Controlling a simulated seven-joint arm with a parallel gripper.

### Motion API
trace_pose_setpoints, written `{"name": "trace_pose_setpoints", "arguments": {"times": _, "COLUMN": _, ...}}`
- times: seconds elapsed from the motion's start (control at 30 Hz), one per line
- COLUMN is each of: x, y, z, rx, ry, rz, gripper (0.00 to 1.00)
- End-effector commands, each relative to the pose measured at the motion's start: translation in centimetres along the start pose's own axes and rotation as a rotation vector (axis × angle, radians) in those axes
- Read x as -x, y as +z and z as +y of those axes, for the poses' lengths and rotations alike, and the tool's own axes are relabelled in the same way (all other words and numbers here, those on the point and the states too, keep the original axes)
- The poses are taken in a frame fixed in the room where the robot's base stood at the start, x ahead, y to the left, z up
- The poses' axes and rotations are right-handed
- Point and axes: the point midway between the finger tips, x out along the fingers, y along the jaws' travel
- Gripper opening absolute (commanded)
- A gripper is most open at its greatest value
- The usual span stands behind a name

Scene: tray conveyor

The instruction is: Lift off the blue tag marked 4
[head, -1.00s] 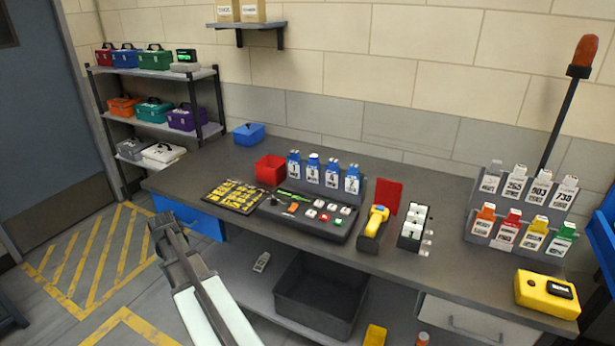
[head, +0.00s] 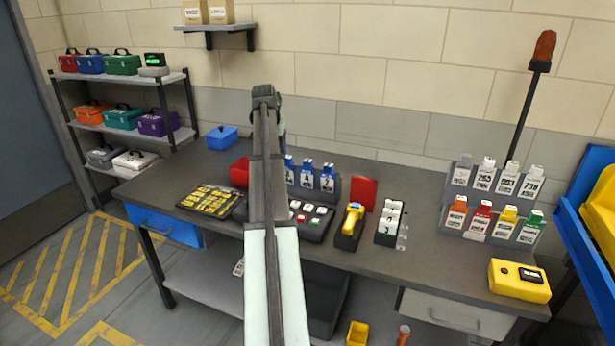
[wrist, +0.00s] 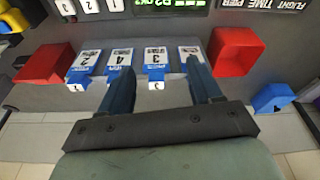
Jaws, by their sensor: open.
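The blue tag marked 4 (wrist: 120,62) stands in a row of blue tags on a dark rack in the wrist view. The tag marked 2 (wrist: 84,64) is left of it and the tag marked 3 (wrist: 155,64) right of it. A fourth blue tag (wrist: 190,54) is partly covered by a finger. My gripper (wrist: 160,78) is open and empty. Its left finger overlaps the lower edge of tag 4 and its right finger reaches the fourth tag, with tag 3 between. In the head view tag 4 (head: 307,173) shows right of my arm, which hides the leftmost tag.
A red bin (wrist: 235,52) and a blue box (wrist: 270,97) stand right of the tags in the wrist view. A red panel (head: 363,191), yellow scanner (head: 352,216) and button console (head: 315,222) crowd the bench. Another tag rack (head: 489,226) stands at the right.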

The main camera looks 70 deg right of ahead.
Motion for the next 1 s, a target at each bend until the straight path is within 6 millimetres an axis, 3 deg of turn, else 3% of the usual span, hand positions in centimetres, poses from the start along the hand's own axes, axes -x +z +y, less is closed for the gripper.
{"name": "trace_pose_setpoints", "arguments": {"times": 0.03, "x": 1.3, "y": -1.8, "z": 2.2, "rx": -0.038, "ry": 0.007, "rz": 0.007, "gripper": 0.64}}
{"name": "trace_pose_setpoints", "arguments": {"times": 0.2, "x": 4.3, "y": -4.6, "z": 7.2, "rx": -0.124, "ry": 0.023, "rz": 0.020, "gripper": 0.64}}
{"name": "trace_pose_setpoints", "arguments": {"times": 0.4, "x": 5.3, "y": -5.6, "z": 9.4, "rx": -0.161, "ry": 0.031, "rz": 0.024, "gripper": 0.64}}
{"name": "trace_pose_setpoints", "arguments": {"times": 0.53, "x": 3.9, "y": -5.6, "z": 9.6, "rx": -0.163, "ry": 0.032, "rz": 0.024, "gripper": 0.64}}
{"name": "trace_pose_setpoints", "arguments": {"times": 0.8, "x": -0.7, "y": -5.7, "z": 9.7, "rx": -0.162, "ry": 0.032, "rz": 0.023, "gripper": 0.64}}
{"name": "trace_pose_setpoints", "arguments": {"times": 1.0, "x": -2.6, "y": -5.8, "z": 9.8, "rx": -0.162, "ry": 0.031, "rz": 0.025, "gripper": 0.64}}
